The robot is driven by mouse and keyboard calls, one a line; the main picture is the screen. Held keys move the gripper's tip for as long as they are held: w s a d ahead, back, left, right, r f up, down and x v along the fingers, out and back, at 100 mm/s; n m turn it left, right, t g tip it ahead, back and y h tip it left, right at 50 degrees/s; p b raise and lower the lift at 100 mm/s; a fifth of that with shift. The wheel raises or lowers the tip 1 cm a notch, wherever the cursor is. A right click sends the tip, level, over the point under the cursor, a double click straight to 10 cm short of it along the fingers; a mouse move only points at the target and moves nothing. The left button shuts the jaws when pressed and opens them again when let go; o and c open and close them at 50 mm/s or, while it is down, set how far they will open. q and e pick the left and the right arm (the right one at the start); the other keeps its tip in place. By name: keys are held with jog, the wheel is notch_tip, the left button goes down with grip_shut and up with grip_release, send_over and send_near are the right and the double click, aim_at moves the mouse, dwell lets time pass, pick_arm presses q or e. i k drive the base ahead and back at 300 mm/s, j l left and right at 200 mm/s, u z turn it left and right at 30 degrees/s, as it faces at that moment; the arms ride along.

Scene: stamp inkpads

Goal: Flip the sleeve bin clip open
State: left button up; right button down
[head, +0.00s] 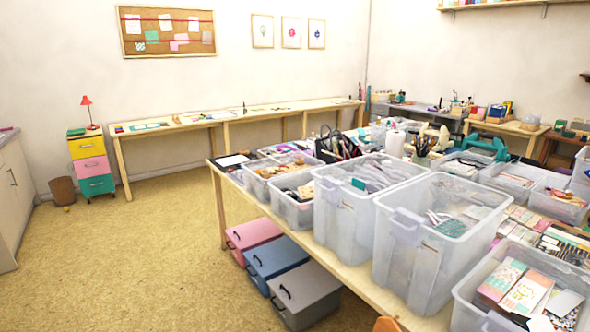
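A large translucent plastic bin (418,270) stands near the front edge of the central table, with a pale clip (407,226) at its upper left corner. Clear and grey flat items lie low inside it. Behind it, a second translucent bin (340,222) holds a pile of clear, sleeve-like sheets (372,174) and has a similar pale clip (332,190). No label shows which one is the sleeve bin. Both clips lie against the bin walls; I cannot tell if they are latched. Neither of my grippers is clearly in view.
A bin of patterned packs (525,292) is cut off at lower right. Smaller bins (292,210) crowd the table's left side. Pink (254,235), blue (277,262) and grey (305,295) boxes sit below on the floor. The floor (170,250) at left is clear.

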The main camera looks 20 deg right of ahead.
aim_at(330, 186)
jog(key=i+z, duration=0.15)
jog(key=i, duration=0.3)
jog(key=i+j+z, duration=0.15)
jog(key=i, duration=0.3)
